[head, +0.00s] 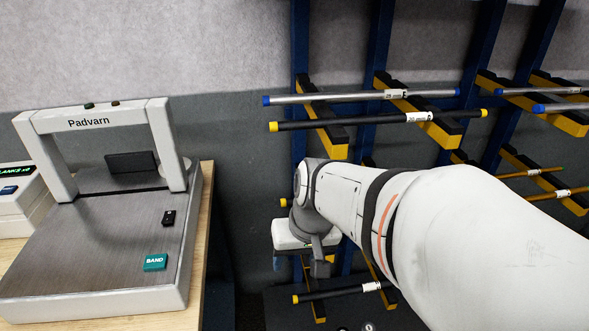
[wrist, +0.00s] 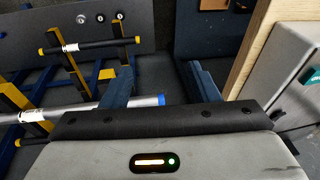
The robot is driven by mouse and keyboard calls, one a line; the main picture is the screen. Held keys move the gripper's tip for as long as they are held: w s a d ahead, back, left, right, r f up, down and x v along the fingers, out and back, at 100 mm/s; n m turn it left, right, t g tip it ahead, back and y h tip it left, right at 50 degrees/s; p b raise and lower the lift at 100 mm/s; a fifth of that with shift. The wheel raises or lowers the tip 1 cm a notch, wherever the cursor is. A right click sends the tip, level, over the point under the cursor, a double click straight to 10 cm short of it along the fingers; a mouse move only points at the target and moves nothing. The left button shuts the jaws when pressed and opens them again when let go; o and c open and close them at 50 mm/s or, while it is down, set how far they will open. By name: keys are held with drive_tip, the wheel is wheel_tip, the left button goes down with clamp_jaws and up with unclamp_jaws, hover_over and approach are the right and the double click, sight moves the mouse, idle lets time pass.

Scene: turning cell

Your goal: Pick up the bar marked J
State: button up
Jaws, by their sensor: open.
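Several labelled bars lie on the rack in the head view. A silver bar with blue ends (head: 340,98) and a black bar with yellow ends (head: 345,124) are on upper arms. Another black bar (head: 335,293) lies low. I cannot read a J on any label. My gripper (head: 319,268) is in front of the rack, partly behind my arm. In the wrist view my gripper (wrist: 160,85) is open, with nothing seen clasped. A silver bar (wrist: 75,108) with a blue end reaches close to the left finger; contact cannot be told. A black yellow-ended bar (wrist: 95,44) lies farther off.
The rack has blue uprights (head: 377,45) and yellow-and-black arms (head: 325,125). More bars (head: 545,171) are at right, partly hidden by my arm. A bench (head: 204,215) at left carries a grey Padvarn machine (head: 110,240). A dark gap lies between bench and rack.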

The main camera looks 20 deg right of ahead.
drive_tip(key=w+d+m+t+y+p, duration=0.2)
drive_tip(key=w+d+m+p, duration=0.3)
drive_tip(key=w+d+m, duration=0.5)
drive_tip(key=s+d+f+m+t+h+p, duration=0.1)
drive_tip(key=s+d+f+m, duration=0.15)
drive_tip(key=d+m, duration=0.4)
drive_tip(key=s+d+f+m+t+h+p, duration=0.1)
drive_tip(key=d+f+m+t, duration=0.15)
drive_tip(key=d, duration=0.75)
drive_tip(key=shift+g, duration=0.35)
drive_tip(key=x, duration=0.7)
drive_tip(key=shift+w+d+f+p, duration=0.1)
drive_tip(key=shift+w+p, duration=0.15)
drive_tip(key=shift+p, duration=0.1)
clamp_jaws()
drive_tip(key=shift+d, duration=0.1)
